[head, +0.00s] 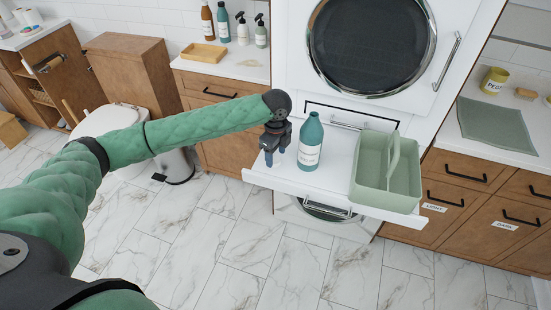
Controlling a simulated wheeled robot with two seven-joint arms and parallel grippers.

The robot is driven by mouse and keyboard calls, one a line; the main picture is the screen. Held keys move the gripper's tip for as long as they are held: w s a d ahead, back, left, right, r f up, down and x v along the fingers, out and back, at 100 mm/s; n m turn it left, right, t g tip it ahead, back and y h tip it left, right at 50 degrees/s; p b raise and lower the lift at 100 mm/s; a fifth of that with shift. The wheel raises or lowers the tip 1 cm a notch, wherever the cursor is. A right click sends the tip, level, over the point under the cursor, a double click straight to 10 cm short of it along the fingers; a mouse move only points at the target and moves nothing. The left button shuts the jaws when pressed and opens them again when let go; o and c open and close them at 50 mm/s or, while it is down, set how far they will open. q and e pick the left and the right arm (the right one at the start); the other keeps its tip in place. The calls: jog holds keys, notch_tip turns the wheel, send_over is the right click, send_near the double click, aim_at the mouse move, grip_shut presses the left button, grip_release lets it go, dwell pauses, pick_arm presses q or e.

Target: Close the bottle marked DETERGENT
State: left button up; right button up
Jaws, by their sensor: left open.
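A teal bottle (311,143) with a white label stands upright on the white pull-out shelf (323,186). The label's writing is too small to read. Its narrow neck points up, and I cannot tell whether a cap sits on it. No separate cap is clearly visible. My left gripper (275,156) is just left of the bottle, with its dark fingers pointing down over the shelf. It is open, and no object shows between the fingers. A small gap shows between it and the bottle. My right gripper is out of view.
A green caddy (386,178) with a handle stands on the shelf right of the bottle. A front-loading machine (371,45) is above. More bottles (223,23) and a wooden tray (203,53) are on the back counter.

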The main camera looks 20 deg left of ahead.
pick_arm(q)
jog(key=shift+f, duration=0.95)
jog(key=c, duration=1)
